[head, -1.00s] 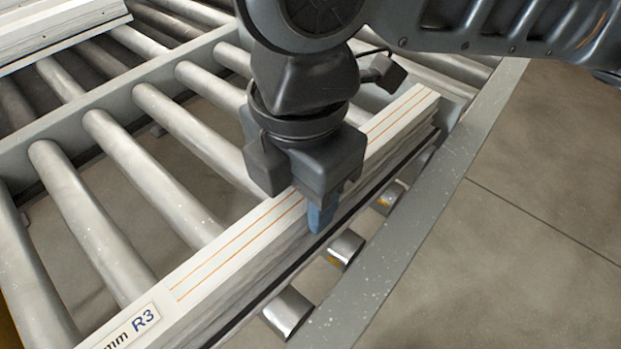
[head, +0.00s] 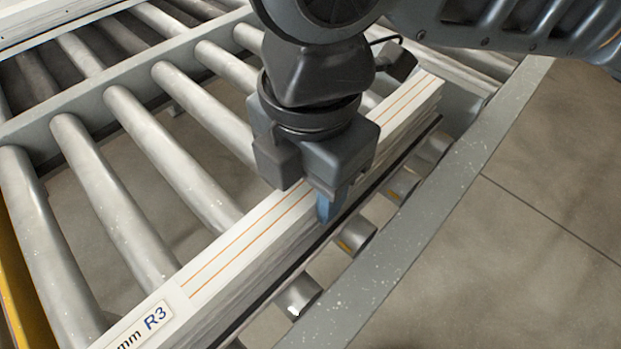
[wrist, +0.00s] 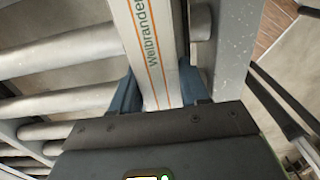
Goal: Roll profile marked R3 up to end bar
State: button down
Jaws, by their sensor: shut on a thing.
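The profile marked R3 (head: 240,246) is a long pale bar with two orange lines on top and an R3 label near its lower left end. It lies across the grey rollers along the conveyor's right side. It also shows in the wrist view (wrist: 152,42) with part of the print "Weibrander". My gripper (head: 312,203) is shut on the profile from above, around its middle. In the wrist view my gripper (wrist: 160,94) has one blue finger on each side of it. A yellow bar (head: 22,300) shows at the left edge; I cannot tell whether it is the end bar.
A grey side rail (head: 430,215) runs along the right, with bare floor (head: 530,270) beyond it. Several rollers (head: 190,175) lie free left of the profile. Another pale profile (head: 50,22) lies at the upper left.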

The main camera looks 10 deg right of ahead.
jog(key=shift+w+d, duration=0.1)
jog(key=shift+w+d, duration=0.5)
jog(key=shift+d, duration=0.2)
jog(key=shift+w+d, duration=0.45)
jog(key=shift+d, duration=0.2)
jog(key=shift+c, duration=2.4)
grip_release()
jog(key=shift+r, duration=3.9)
